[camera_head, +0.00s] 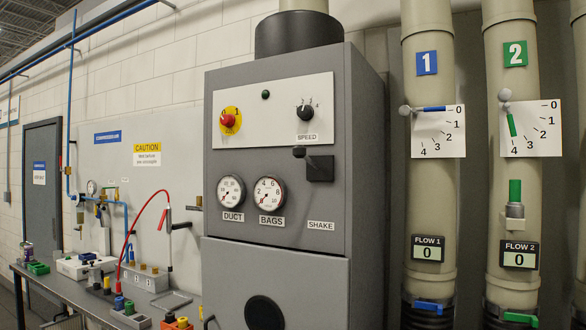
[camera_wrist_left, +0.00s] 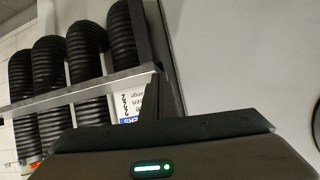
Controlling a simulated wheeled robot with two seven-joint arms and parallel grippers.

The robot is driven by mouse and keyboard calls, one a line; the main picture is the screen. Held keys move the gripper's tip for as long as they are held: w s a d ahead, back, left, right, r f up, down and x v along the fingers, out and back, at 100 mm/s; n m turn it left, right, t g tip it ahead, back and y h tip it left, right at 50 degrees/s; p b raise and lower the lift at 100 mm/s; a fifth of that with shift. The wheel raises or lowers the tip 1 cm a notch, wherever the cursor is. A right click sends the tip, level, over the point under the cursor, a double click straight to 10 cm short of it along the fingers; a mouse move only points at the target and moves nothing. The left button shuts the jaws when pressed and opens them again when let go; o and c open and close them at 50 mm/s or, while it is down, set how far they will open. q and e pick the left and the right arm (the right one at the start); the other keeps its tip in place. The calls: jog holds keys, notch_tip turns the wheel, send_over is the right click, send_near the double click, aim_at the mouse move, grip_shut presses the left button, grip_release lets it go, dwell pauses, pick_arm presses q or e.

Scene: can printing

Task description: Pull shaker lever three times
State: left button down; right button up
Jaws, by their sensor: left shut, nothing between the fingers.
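The shaker lever (camera_head: 299,152) is a short dark lever with a black knob. It sticks out from a black square plate (camera_head: 320,170) on the front of the grey cabinet (camera_head: 365,150), above the SHAKE label (camera_head: 320,226). Neither gripper shows in the head view, and nothing touches the lever there. In the left wrist view my left gripper (camera_wrist_left: 150,97) is shut and empty, its dark body with a green light along the bottom. The lever is not visible in that view. My right gripper is in neither view.
The cabinet panel also has a red knob (camera_head: 227,121), a speed dial (camera_head: 305,113) and two gauges. Pipes with numbered valves stand at right. A cluttered workbench (camera_head: 75,290) is at left. The left wrist view shows black ribbed hoses (camera_wrist_left: 88,55) beside a metal bar (camera_wrist_left: 85,88).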

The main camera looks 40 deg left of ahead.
aim_at(308, 158)
pick_arm(q)
jog(key=a+r+t, duration=0.1)
jog(key=r, duration=0.7)
jog(key=r+t, duration=0.1)
jog(key=r, duration=0.7)
jog(key=a+r, duration=0.1)
jog(key=r, duration=0.6)
jog(key=shift+a+r+t+y+p, duration=0.3)
jog(key=shift+r+t+p, duration=0.05)
jog(key=shift+r+t, duration=0.05)
jog(key=s+a+r+t, duration=0.1)
jog(key=s+r, duration=0.2)
jog(key=r, duration=0.6)
jog(key=s+a+r+n+t, duration=0.1)
jog(key=s+r+t, duration=0.15)
jog(key=r, duration=0.65)
jog(key=s+a+r+t, duration=0.1)
jog(key=s+a+r, duration=0.15)
jog(key=r, duration=0.75)
jog(key=s+a+r+t+y+p, duration=0.1)
jog(key=s+r+t+y, duration=0.1)
jog(key=s+r, duration=1)
notch_tip(308, 158, up, 2)
jog(key=shift+r+n, duration=0.2)
jog(key=shift+n, duration=0.2)
jog(key=shift+a, duration=0.1)
